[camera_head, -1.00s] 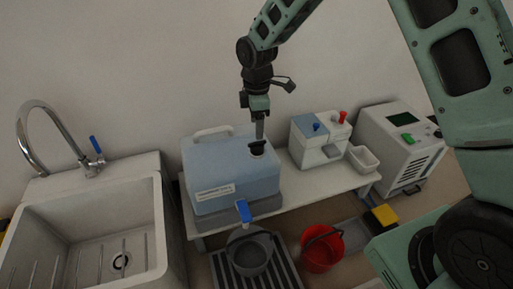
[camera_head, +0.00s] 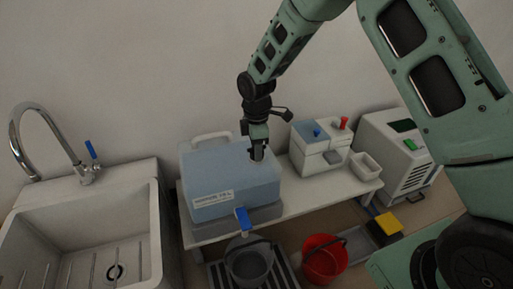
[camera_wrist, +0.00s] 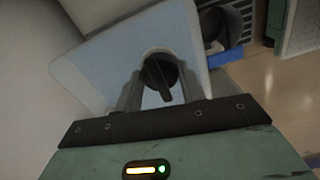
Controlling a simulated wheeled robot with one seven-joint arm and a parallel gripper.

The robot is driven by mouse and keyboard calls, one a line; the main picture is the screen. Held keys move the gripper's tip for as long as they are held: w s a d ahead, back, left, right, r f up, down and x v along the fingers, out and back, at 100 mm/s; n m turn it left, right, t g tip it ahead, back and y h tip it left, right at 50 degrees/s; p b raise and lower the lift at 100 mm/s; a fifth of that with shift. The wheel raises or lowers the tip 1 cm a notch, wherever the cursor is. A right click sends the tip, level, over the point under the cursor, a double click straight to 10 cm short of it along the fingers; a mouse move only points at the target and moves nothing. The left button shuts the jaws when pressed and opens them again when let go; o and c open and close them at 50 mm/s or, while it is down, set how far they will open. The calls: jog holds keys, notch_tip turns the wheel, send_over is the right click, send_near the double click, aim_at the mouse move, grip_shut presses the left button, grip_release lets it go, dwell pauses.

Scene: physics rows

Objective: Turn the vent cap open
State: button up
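The blue-grey container (camera_head: 225,178) stands on the low bench, with a white handle on top and a label on its front. Its black vent cap (camera_wrist: 160,72) has a raised ridge, seen in the wrist view pointing down and slightly right. My gripper (camera_head: 257,156) points down over the top right of the container and hides the cap in the head view. In the wrist view my gripper (camera_wrist: 162,88) has one finger on each side of the cap. The fingers are apart, with visible gaps beside the cap; contact is not clear.
A blue-handled tap (camera_head: 242,219) sits at the container's front, above a grey bucket (camera_head: 248,262). A red bucket (camera_head: 324,260) stands to the right. A two-part box (camera_head: 318,150), a small white tray (camera_head: 365,166) and a sink (camera_head: 85,235) flank the container.

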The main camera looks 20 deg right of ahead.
jog(key=shift+r+m+p, duration=0.1)
jog(key=shift+m+p, duration=0.2)
jog(key=shift+p, duration=0.25)
jog(key=m+p, duration=0.2)
jog(key=p, duration=0.1)
jog(key=shift+r+m+p, duration=0.15)
jog(key=shift+m+p, duration=0.15)
jog(key=shift+m, duration=0.1)
jog(key=m+p, duration=0.8)
jog(key=m, duration=0.2)
jog(key=shift+f+m+p, duration=0.2)
jog(key=shift+m+p, duration=0.95)
jog(key=shift+m, duration=1.05)
jog(key=o, duration=1)
jog(key=shift+c, duration=0.2)
